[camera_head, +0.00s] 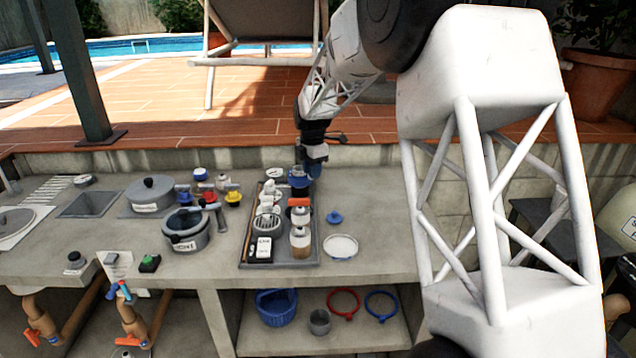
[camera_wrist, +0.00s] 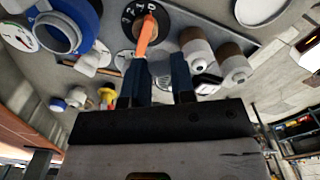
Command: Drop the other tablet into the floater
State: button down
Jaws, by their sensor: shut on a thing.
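The floater (camera_head: 298,179) looks like a blue, open-topped ring at the back of the grey tray; its open blue rim (camera_wrist: 84,40) shows at the upper left in the wrist view. My gripper (camera_head: 315,168) is above the back right of the tray, close beside the floater and apart from its opening. In the wrist view its two dark blue fingers (camera_wrist: 160,80) stand with a narrow gap. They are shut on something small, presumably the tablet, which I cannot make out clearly. A blue cap (camera_head: 334,217) lies on the counter right of the tray.
A black numbered dial with an orange pointer (camera_wrist: 147,35) lies beyond my fingers. Brown-and-white bottles (camera_head: 300,242) stand in the tray (camera_head: 283,263). A white round dish (camera_head: 341,246) is right of it. A grey pot (camera_head: 186,231) stands left. The counter's right end is clear.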

jog(key=w+a+r, duration=0.1)
jog(key=w+a, duration=0.3)
jog(key=w, duration=0.8)
jog(key=shift+w+r, duration=0.25)
jog(key=shift+r, duration=0.15)
jog(key=shift+f, duration=0.2)
jog(key=shift+f, duration=1.7)
jog(key=shift+f, duration=0.4)
dwell(1.4)
jog(key=c, duration=0.9)
grip_release()
jog(key=shift+r, duration=0.2)
jog(key=shift+r, duration=3.3)
